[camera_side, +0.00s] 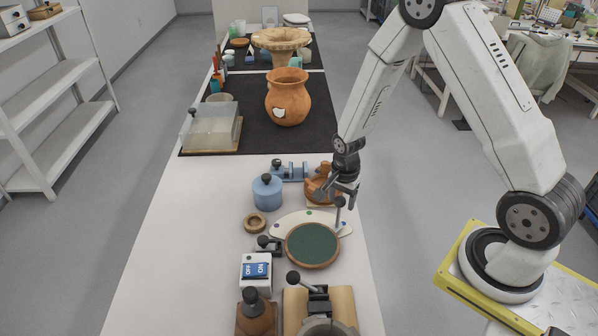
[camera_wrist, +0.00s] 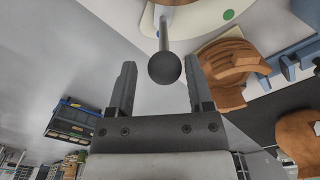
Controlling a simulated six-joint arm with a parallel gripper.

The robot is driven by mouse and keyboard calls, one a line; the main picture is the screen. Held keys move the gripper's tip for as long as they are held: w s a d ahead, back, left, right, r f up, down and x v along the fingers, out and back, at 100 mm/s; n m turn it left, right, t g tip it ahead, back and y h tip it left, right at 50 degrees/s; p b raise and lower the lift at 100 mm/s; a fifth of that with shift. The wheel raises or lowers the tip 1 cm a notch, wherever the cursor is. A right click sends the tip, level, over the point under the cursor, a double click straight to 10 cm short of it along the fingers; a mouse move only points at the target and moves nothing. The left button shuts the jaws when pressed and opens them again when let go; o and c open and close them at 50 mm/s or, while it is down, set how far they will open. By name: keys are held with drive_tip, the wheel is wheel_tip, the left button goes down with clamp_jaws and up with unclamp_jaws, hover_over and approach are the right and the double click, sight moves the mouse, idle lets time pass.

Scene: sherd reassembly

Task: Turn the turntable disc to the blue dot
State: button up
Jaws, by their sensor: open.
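The turntable disc (camera_side: 312,245) has a dark green top and a wooden rim. It rests by a cream plate (camera_side: 287,221) with several small coloured dots along its edge. A green dot (camera_wrist: 229,14) shows in the wrist view; I cannot surely pick out the blue one. A rod with a dark ball knob (camera_side: 339,201) stands at the disc's right far edge. My gripper (camera_side: 346,196) is open just above and beside this knob. In the wrist view the knob (camera_wrist: 164,68) appears between my open fingers (camera_wrist: 160,75), with space on both sides.
A blue lidded pot (camera_side: 267,191), a wooden ring (camera_side: 255,223) and an ON switch box (camera_side: 256,271) are to the left. The table's left side is clear.

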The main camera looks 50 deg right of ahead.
drive_tip(key=shift+r, duration=2.05)
drive_tip(key=shift+r, duration=0.1)
drive_tip(key=shift+s+a+r+n, duration=0.15)
drive_tip(key=shift+a+r+n, duration=0.1)
drive_tip(key=shift+r+n, duration=0.15)
drive_tip(key=s+a+r+n+t, duration=0.2)
drive_tip(key=s+a+r+n, duration=0.4)
drive_tip(key=n, duration=0.9)
wheel_tip(320, 180, up, 5)
drive_tip(key=shift+s+a+f+t, duration=0.2)
drive_tip(key=shift+s+a+t, duration=0.15)
drive_tip(key=shift+s, duration=0.65)
